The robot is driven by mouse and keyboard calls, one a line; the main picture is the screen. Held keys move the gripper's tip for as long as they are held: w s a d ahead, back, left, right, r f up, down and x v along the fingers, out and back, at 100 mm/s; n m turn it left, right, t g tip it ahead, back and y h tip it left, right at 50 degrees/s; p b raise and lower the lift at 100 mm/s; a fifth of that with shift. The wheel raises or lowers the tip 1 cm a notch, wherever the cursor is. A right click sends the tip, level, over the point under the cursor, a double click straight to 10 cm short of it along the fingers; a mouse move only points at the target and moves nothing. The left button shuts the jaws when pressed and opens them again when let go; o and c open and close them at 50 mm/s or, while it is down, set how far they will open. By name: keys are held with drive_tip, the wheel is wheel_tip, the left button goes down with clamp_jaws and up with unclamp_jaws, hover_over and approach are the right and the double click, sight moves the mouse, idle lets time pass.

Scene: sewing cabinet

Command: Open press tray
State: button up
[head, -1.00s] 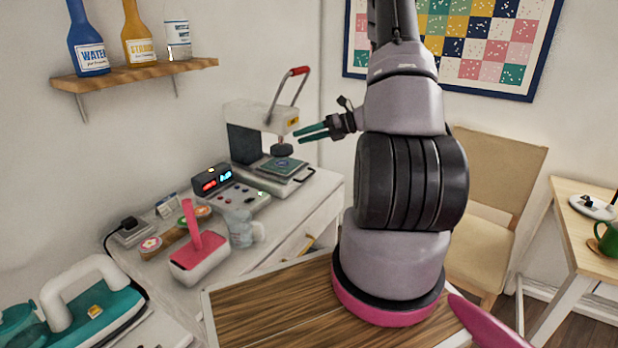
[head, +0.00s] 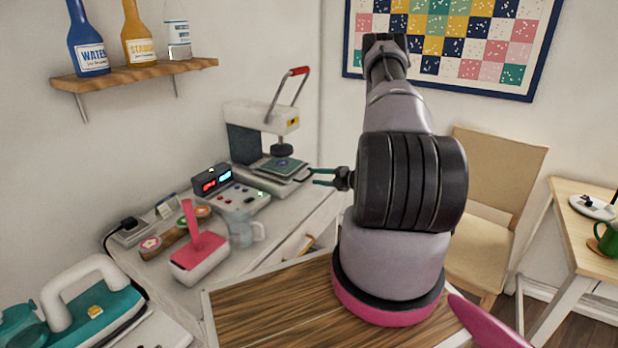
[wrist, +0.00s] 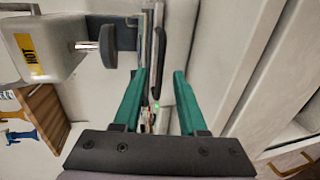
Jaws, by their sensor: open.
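The heat press (head: 247,118) is white with a red-gripped lever and stands at the back of the white cabinet top. Its press tray (head: 268,172) sits under the round dark press head, with a dark green pad (head: 284,166) on it. The wrist view shows the press body (wrist: 50,45) with a yellow HOT label and the tray edge (wrist: 146,50). A dark tray handle (wrist: 160,62) shows between my fingertips in that view. My gripper (head: 316,177) is open beside the tray's right end, fingers pointing at it. I cannot tell whether they touch the handle.
A control box (head: 212,181) with lit displays, a clear jug (head: 241,229), a pink-handled tool (head: 199,252) and a teal iron (head: 95,310) stand along the cabinet top. A drawer (head: 300,241) below the press is partly open. A chair (head: 495,185) stands to the right.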

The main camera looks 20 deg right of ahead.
sight(309, 176)
drive_tip(key=shift+x, duration=2.05)
clamp_jaws()
